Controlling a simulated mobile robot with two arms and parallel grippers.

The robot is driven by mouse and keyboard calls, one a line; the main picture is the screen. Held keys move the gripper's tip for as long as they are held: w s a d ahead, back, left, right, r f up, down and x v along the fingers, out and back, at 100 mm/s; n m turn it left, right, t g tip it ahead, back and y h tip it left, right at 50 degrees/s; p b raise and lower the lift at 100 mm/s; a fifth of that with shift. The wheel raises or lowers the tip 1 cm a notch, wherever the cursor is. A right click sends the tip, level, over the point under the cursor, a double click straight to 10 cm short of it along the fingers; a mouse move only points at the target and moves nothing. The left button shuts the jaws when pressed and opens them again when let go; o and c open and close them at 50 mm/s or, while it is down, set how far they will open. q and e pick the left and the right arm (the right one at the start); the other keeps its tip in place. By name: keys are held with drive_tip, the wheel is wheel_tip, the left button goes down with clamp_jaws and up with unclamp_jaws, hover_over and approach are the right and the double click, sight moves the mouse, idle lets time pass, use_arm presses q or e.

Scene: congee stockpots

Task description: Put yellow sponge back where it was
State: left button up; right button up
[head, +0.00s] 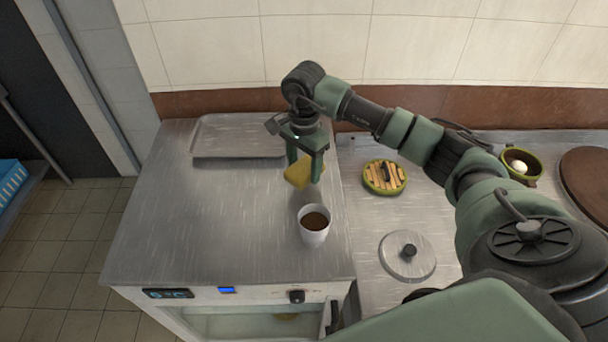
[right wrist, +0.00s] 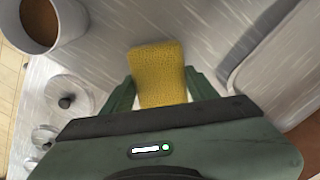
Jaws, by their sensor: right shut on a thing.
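The yellow sponge (head: 298,174) is held by my right gripper (head: 305,165) over the steel top of the cabinet, left of centre in the head view. In the right wrist view the sponge (right wrist: 158,75) sits between the two green fingers of the right gripper (right wrist: 160,92), and the fingers are shut on it. I cannot tell whether the sponge touches the steel top. My left gripper is not in view.
A white cup of brown liquid (head: 314,226) stands just in front of the sponge. A metal tray (head: 240,136) lies behind it to the left. A round lid (head: 407,257) and a green-rimmed steamer (head: 385,177) are to the right. The left of the steel top (head: 190,220) is clear.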

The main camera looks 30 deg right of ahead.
sight(304, 176)
wheel_tip(304, 176, down, 4)
drive_tip(key=shift+r+p, duration=0.25)
drive_tip(key=shift+p, duration=0.2)
drive_tip(key=shift+f, duration=0.4)
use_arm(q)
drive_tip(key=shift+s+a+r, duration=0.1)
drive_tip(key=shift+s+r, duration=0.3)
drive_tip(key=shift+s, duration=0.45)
use_arm(e)
drive_tip(key=shift+f, duration=0.15)
drive_tip(key=o, duration=1.3)
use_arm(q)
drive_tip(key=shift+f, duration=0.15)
